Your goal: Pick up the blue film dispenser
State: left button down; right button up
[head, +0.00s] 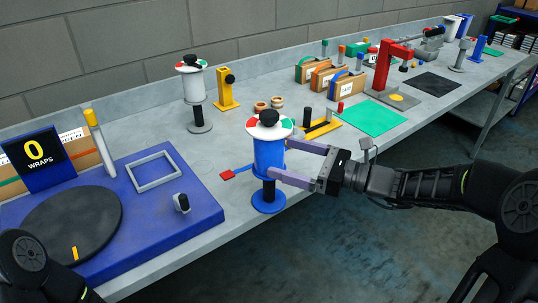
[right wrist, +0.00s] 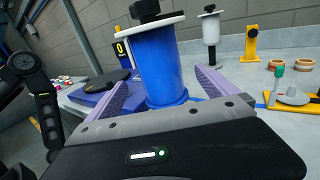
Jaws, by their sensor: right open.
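The blue film dispenser (head: 269,158) stands upright near the table's front edge, with a blue spool, a round blue base, a white top disc marked red and green, and a black knob. My right gripper (head: 278,161) is open, coming in from the right, with its purple fingers at the spool. In the right wrist view the blue spool (right wrist: 158,65) stands between the two spread fingers (right wrist: 160,88). I cannot tell whether either finger touches it. My left gripper is not in view; only dark parts of my left arm show at the lower left.
A blue platform (head: 190,215) with a black turntable (head: 72,222) and a "0 WRAPS" sign (head: 38,158) is at the left. A white dispenser (head: 194,88) and a yellow stand (head: 226,90) are behind. A green mat (head: 374,118) is right.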

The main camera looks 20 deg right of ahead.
aim_at(278, 117)
jog(key=p+x, duration=0.1)
jog(key=x, duration=0.3)
jog(key=shift+w+a+p, duration=0.2)
jog(key=shift+w+p, duration=0.1)
jog(key=shift+p, duration=0.05)
jog(key=shift+w+a+f, duration=0.15)
jog(key=shift+w+a, duration=0.05)
jog(key=shift+a, duration=0.05)
dwell(0.3)
jog(key=c, duration=2.1)
jog(key=shift+o, duration=0.2)
notch_tip(278, 117, up, 10)
jog(key=shift+r+b, duration=0.1)
jog(key=shift+b, duration=0.4)
